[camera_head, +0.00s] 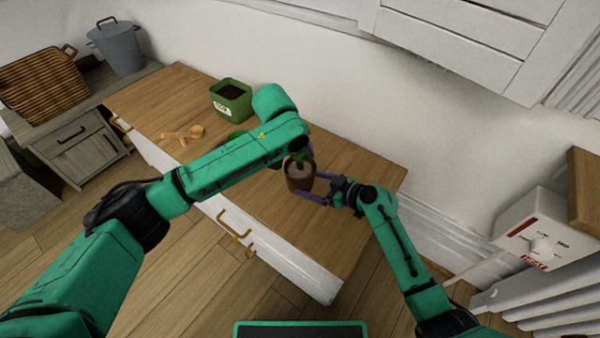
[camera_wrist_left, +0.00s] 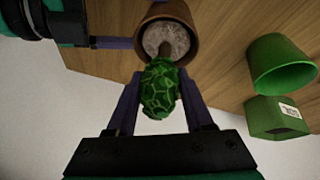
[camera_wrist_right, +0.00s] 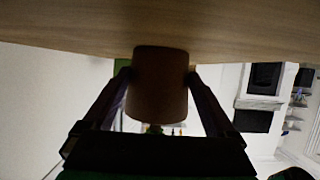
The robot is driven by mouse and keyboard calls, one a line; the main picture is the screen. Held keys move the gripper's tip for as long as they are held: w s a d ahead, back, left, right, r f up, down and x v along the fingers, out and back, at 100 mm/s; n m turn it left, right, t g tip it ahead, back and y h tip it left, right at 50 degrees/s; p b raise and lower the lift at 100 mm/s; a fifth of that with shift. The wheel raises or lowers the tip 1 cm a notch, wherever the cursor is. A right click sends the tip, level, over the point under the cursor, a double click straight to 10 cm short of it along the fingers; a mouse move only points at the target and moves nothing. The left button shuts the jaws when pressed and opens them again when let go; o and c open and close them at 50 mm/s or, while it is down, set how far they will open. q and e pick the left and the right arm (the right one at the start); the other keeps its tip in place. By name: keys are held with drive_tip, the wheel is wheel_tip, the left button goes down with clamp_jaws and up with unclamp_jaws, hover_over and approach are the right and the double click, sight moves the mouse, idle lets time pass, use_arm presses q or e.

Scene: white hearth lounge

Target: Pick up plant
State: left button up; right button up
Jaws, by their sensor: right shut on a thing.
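The plant, a small green leafy stem in a brown pot (camera_head: 300,178), is near the right end of the wooden top. The pot's rim and soil (camera_wrist_left: 167,40) show in the left wrist view, with the foliage (camera_wrist_left: 164,92) below them. My right gripper (camera_head: 322,187) is shut on the pot's sides, and the pot fills the space between its fingers in the right wrist view (camera_wrist_right: 160,85). My left gripper (camera_wrist_left: 160,80) is open, with one finger on each side of the foliage. Whether the pot touches the tabletop is unclear.
A green square planter with soil (camera_head: 231,100) stands on the wooden cabinet top (camera_head: 150,100). A round green pot (camera_wrist_left: 283,65) is partly hidden by my left arm in the head view. Wooden tools (camera_head: 185,134) lie to the left. A white wall runs behind.

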use_arm(q)
clamp_jaws()
drive_tip(key=shift+r, duration=0.15)
wheel_tip(320, 180, up, 10)
drive_tip(key=shift+f, duration=0.1)
use_arm(e)
drive_tip(key=o, duration=1)
drive_tip(key=v, duration=1.2)
drive_tip(key=shift+f, duration=0.15)
drive_tip(key=shift+s, duration=0.1)
